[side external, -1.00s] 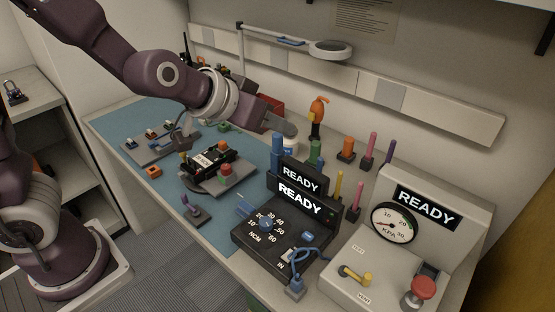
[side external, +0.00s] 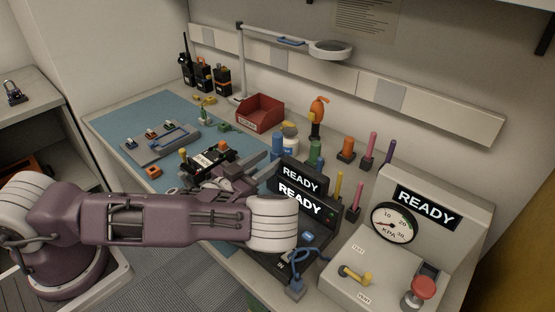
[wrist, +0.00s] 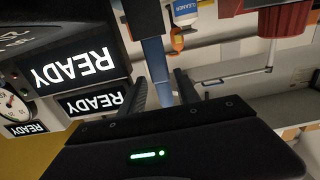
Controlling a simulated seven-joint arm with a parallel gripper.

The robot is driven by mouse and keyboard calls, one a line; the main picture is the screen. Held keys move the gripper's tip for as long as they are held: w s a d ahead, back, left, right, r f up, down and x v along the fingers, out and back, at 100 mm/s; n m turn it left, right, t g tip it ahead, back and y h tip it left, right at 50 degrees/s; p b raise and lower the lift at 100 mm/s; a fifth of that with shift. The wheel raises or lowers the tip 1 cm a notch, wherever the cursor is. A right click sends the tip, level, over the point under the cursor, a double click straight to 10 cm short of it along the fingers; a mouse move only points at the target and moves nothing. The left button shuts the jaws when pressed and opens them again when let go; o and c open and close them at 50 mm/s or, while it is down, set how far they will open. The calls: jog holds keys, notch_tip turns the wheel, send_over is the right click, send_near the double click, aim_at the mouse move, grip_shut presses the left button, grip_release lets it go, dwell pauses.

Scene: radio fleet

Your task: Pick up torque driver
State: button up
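A blue upright handle (side external: 277,144), which looks like the torque driver, stands behind the black READY torque tester (side external: 296,196) in the side view. In the wrist view its blue length (wrist: 156,72) runs between my two fingers, with a black part (wrist: 146,18) at its upper end in the picture. My gripper (side external: 262,165) is low and level, reaching in from the left toward the handle. In the wrist view my gripper (wrist: 159,82) is open, its fingers on either side of the blue length, with a gap at the right finger. My arm hides part of the tester.
Coloured upright tools, including a green one (side external: 316,152) and a yellow one (side external: 338,187), stand close by. A red bin (side external: 259,113) and an orange tool (side external: 318,116) are behind. A kPa gauge panel (side external: 384,262) is at right. The blue mat (side external: 128,122) has free room.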

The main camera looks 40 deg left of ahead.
aim_at(273, 156)
jog(key=w, duration=0.4)
jog(key=shift+w, duration=0.15)
grip_shut()
dwell(1.2)
